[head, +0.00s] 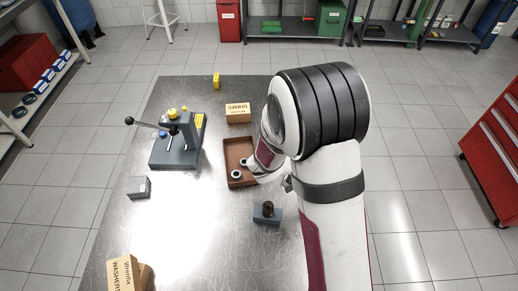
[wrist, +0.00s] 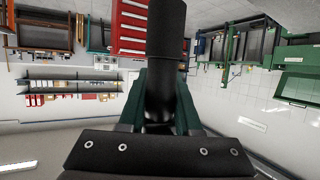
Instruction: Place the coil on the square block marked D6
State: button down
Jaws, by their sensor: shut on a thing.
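In the wrist view, my gripper (wrist: 161,92) is shut on a dark cylindrical thing (wrist: 166,40), which looks like the coil and extends up out of frame between the dark green fingers. In the head view my arm hides the gripper and the held thing. A blue-grey block (head: 262,220) with a short dark cylinder (head: 268,207) on it stands just left of my arm. A plain grey block (head: 139,187) sits near the table's left edge. I cannot read a D6 mark on either block.
A brown tray (head: 231,150) holds a few ring-shaped parts and is partly covered by my arm. A lever press (head: 175,153) stands at the back left. A SHIMS box (head: 238,113) is behind the tray, and washer boxes (head: 123,273) are at the front left. The table's middle is clear.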

jog(key=w+a+n+t+y, duration=0.3)
jog(key=w+a+n, duration=0.1)
jog(key=a, duration=0.6)
jog(key=w+a+n+t+y, duration=0.3)
jog(key=w+a, duration=0.2)
jog(key=a, duration=0.4)
jog(key=s+a+r+n+t+y, duration=0.15)
jog(key=a+n+y, duration=0.25)
jog(key=a, duration=0.9)
jog(key=s+a+r+n+y, duration=0.15)
jog(key=a+n+y, duration=0.3)
jog(key=a, duration=0.85)
jog(key=s+a+f, duration=0.3)
jog(key=a+f, duration=0.7)
jog(key=a, duration=0.1)
jog(key=shift+a+f, duration=0.15)
jog(key=shift+f, duration=0.25)
jog(key=shift+f+y, duration=0.1)
jog(key=shift+y, duration=0.15)
jog(key=c, duration=0.6)
grip_release()
